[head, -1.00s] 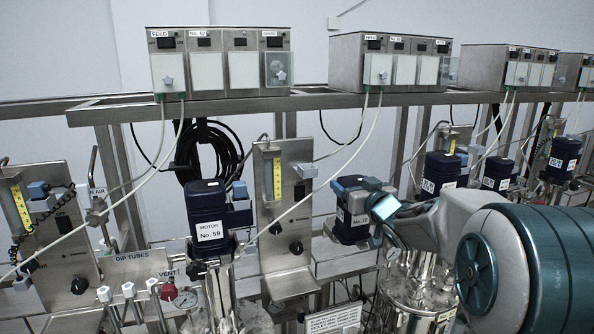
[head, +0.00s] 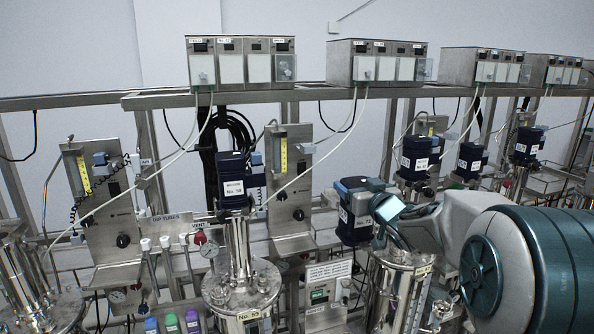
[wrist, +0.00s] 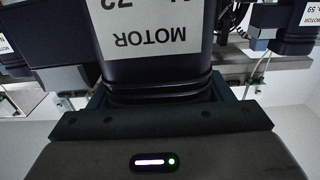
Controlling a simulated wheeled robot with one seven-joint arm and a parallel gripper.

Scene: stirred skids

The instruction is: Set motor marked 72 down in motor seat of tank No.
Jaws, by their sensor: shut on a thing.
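My gripper (head: 366,188) is shut on a dark blue motor (head: 352,230), held upright on the right of centre in the head view. In the wrist view the motor (wrist: 158,70) fills the middle, its white label upside down and reading MOTOR with a partly cut-off 72. A steel tank (head: 390,305) stands below and a little right of the held motor; its small label is too blurred to read. Its top is partly hidden by my gripper and arm, so I cannot tell how its motor seat lies. The motor's underside looks clear of the tank.
A motor marked No. 59 (head: 233,180) stands on tank No. 59 (head: 248,312) to the left. Several motors stand on the right, one of them (head: 414,155) behind my arm. Control boxes (head: 378,62) sit on the rail above. Bottles with coloured caps (head: 172,322) are at bottom left.

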